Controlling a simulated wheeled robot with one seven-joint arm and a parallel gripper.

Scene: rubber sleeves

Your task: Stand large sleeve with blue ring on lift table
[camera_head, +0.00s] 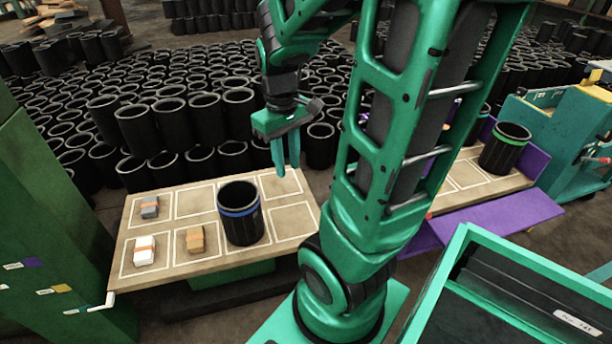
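The large black sleeve with a blue ring (241,225) stands upright on a wooden-topped table (191,268) with white-outlined cells, in the near row right of the small blocks. The blue ring runs around it just below the rim. My gripper (286,160) hangs above the far right part of this table, fingers pointing down. It is beyond and to the right of the sleeve, apart from it. Its two green fingers show a gap with nothing between them. A green base shows under the table top; I cannot tell for sure that this is the lift table.
Small blocks lie on the table: grey (150,207), white (144,250) and tan (195,239). Many plain black sleeves (187,122) crowd behind it. A green-ringed sleeve (504,148) stands on another table at right with a purple panel (492,219). A green cabinet (45,220) stands at left.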

